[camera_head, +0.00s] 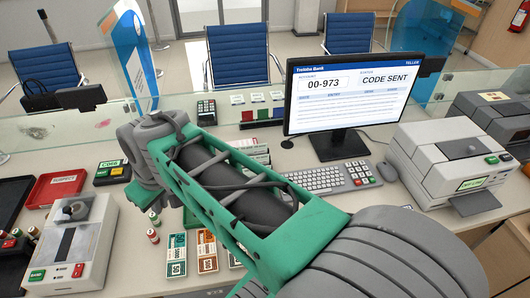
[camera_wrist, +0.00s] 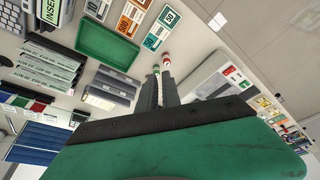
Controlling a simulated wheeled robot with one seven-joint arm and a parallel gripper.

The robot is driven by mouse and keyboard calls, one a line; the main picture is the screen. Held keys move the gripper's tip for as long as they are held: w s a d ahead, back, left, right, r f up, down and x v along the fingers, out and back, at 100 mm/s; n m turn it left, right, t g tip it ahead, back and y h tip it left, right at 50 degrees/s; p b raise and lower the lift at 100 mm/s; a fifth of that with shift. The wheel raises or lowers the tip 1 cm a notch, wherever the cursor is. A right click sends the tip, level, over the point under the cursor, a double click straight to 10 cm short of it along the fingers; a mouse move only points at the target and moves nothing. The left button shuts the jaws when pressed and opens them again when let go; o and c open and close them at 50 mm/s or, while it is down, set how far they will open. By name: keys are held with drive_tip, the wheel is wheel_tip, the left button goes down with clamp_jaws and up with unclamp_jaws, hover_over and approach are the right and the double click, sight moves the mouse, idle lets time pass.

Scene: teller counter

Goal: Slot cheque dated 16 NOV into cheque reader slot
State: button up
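The fingers are close together; any gap is unclear. In the head view my arm hides part of the rack.
An empty green tray (camera_wrist: 110,42) lies beside banknote stacks (camera_wrist: 132,20). A monitor (camera_head: 352,92) reads CODE SENT. A keyboard (camera_head: 328,180) and a white machine (camera_head: 448,160) stand right of my arm. A red tray (camera_head: 58,188) is at left; a glass screen lines the counter's far edge.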

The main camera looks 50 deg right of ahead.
drive_tip(key=w+d+f+n+g+y, duration=0.1)
drive_tip(key=w+d+f+n, duration=0.1)
drive_tip(key=w+d, duration=0.5)
drive_tip(key=w+d+f+n, duration=0.2)
drive_tip(key=w+d, duration=0.1)
drive_tip(key=d, duration=0.8)
drive_tip(key=s+d+f+n, duration=0.1)
drive_tip(key=s+d+f, duration=0.1)
drive_tip(key=d+f, duration=0.2)
drive_tip(key=s+d+f+n+y, duration=0.1)
drive_tip(key=d+f, duration=0.3)
drive_tip(key=d, duration=0.5)
drive_tip(key=s+d+f+n+y, duration=0.1)
drive_tip(key=s+d+f+n, duration=0.1)
drive_tip(key=d, duration=0.5)
drive_tip(key=shift+s+d+f, duration=0.1)
drive_tip(key=shift+s+f, duration=0.6)
drive_tip(key=shift+f, duration=0.25)
drive_tip(key=x, duration=0.7)
drive_tip(key=shift+w+f+p, duration=0.15)
drive_tip(key=shift+f+p, duration=0.2)
clamp_jaws()
drive_tip(key=shift+r, duration=0.1)
wheel_tip(320, 180, up, 11)
drive_tip(key=p, duration=0.6)
drive_tip(key=shift+r, duration=0.2)
